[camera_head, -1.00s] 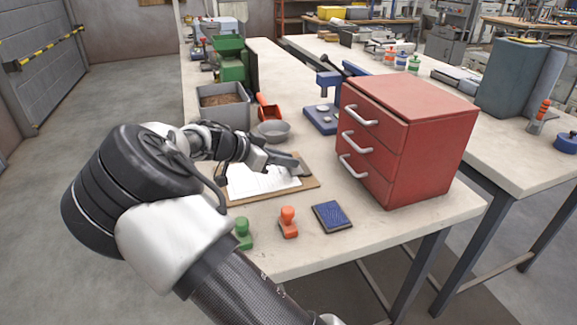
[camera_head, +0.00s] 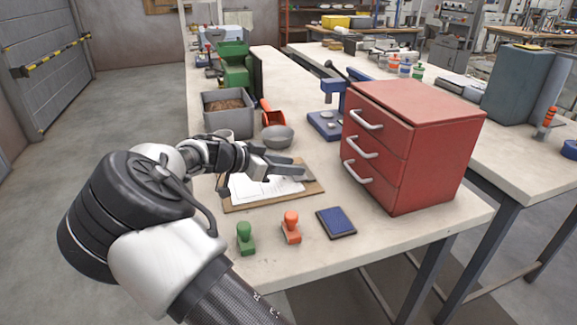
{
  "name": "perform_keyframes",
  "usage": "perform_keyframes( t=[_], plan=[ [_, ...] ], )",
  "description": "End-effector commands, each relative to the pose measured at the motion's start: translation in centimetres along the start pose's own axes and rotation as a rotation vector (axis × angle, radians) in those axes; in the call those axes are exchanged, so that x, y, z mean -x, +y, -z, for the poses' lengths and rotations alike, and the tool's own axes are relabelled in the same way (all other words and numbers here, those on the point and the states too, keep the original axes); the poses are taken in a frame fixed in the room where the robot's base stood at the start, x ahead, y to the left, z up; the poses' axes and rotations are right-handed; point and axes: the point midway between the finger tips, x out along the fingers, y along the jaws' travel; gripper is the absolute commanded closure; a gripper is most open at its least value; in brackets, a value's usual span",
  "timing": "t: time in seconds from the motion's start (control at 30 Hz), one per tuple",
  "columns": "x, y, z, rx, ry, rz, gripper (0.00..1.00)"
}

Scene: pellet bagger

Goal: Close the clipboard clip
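The clipboard (camera_head: 234,208) lies flat on the table, a brown board with white printed paper (camera_head: 262,187) on it. Its clip appears as a grey metal piece (camera_head: 306,173) at the board's right end, partly hidden by my gripper; I cannot tell whether it is open or shut. My gripper (camera_head: 303,170) reaches in from the left over the board, its fingertips at the clip. The fingers look parted, with no object visible between them. I cannot tell whether they touch the clip.
In front are a green stamp (camera_head: 245,240), an orange stamp (camera_head: 291,228) and a blue ink pad (camera_head: 336,222).

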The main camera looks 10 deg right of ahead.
Motion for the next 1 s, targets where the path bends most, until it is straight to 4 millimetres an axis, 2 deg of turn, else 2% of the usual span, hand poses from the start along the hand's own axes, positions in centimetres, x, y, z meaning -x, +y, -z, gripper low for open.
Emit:
perform_keyframes(
  t=[0.2,0.37,0.8,1.0],
  plan=[
    [0.2,0.0,0.0,0.000,-0.001,0.000,0.65],
    [2.1,-0.1,0.1,0.000,-0.002,0.003,0.65],
    [12.7,-0.1,0.1,0.000,-0.002,0.004,0.65],
    [16.0,-0.1,0.1,0.000,-0.001,0.002,0.65]
  ],
)
